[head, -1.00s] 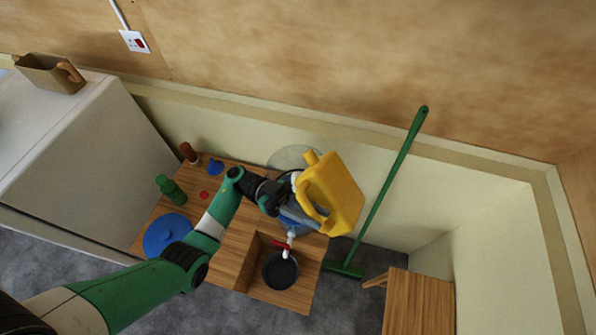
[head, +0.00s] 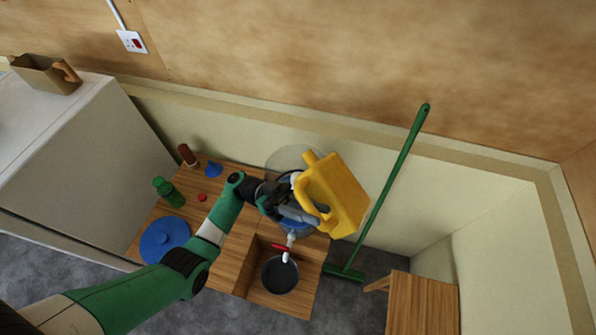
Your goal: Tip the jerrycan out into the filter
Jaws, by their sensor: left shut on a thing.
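The yellow jerrycan (head: 340,192) is held in the air, tilted, in the middle of the head view. My left gripper (head: 300,190) is shut on its handle side. The filter (head: 297,225) stands on the wooden table below, a container with a blue part and a clear rim behind. A white tap with a red handle (head: 284,249) sits on its front. The gripper and jerrycan hide much of the filter, so I cannot see whether anything pours. My right gripper is not in view.
A dark bowl (head: 280,275) sits under the tap in a lower part of the table (head: 237,272). A blue lid (head: 163,240), green bottle (head: 168,191), brown bottle (head: 187,155), blue funnel (head: 213,169) and red cap (head: 202,198) lie left. A green broom (head: 391,187) leans right. A stool (head: 422,303) stands front right.

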